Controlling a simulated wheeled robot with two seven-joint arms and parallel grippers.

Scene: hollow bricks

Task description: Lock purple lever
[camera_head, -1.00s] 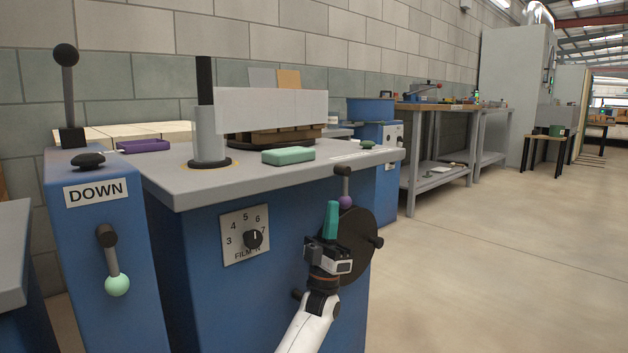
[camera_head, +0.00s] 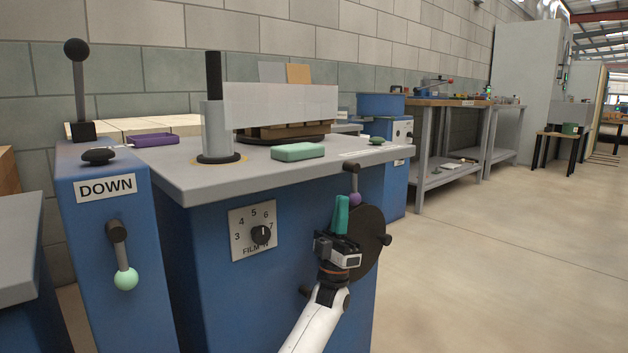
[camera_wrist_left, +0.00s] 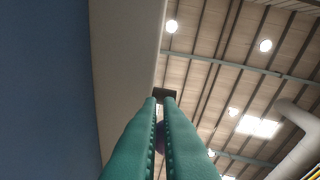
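The purple lever is a short dark handle with a purple ball (camera_head: 355,199) at its lower end. It hangs by the dark round wheel (camera_head: 370,240) on the blue machine's right side. My left gripper (camera_head: 341,203) has teal fingers pointing up, just left of and slightly below the ball. In the left wrist view the fingers (camera_wrist_left: 160,99) stand a little apart. The purple ball (camera_wrist_left: 160,137) shows through the narrow gap, its sides hidden by the fingers. I cannot tell whether they touch it. My right gripper is not in view.
The machine's grey top (camera_head: 190,185) overhangs left of the gripper. A dial (camera_head: 261,235) is on its front. A second lever with a mint ball (camera_head: 126,279) hangs under the DOWN label (camera_head: 107,187). Open floor (camera_head: 500,270) lies to the right.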

